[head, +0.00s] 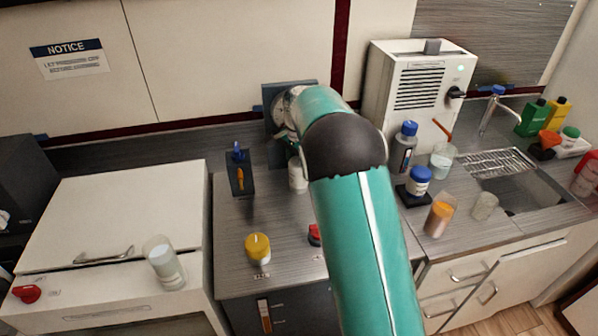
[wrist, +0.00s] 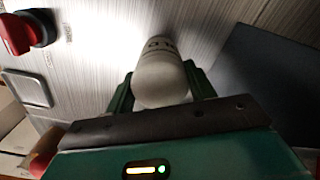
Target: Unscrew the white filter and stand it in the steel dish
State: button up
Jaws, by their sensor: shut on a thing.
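The white filter (wrist: 160,78) is a pale cylinder with small dark markings, between the two green fingers of my gripper (wrist: 162,88) in the wrist view. My gripper is shut on it. In the head view a white cylinder, which looks like the filter (head: 297,175), shows just left of my arm, below the dark wall panel (head: 276,128). My gripper's fingers cannot be made out there, and I cannot tell whether the filter still touches a mount.
Right of my arm are a blue-capped bottle (head: 403,148), several cups and a sink (head: 525,185). A white box unit (head: 415,95) stands behind.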

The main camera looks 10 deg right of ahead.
jog(key=shift+n, duration=0.5)
jog(key=shift+r, duration=0.1)
jog(key=shift+r, duration=2.45)
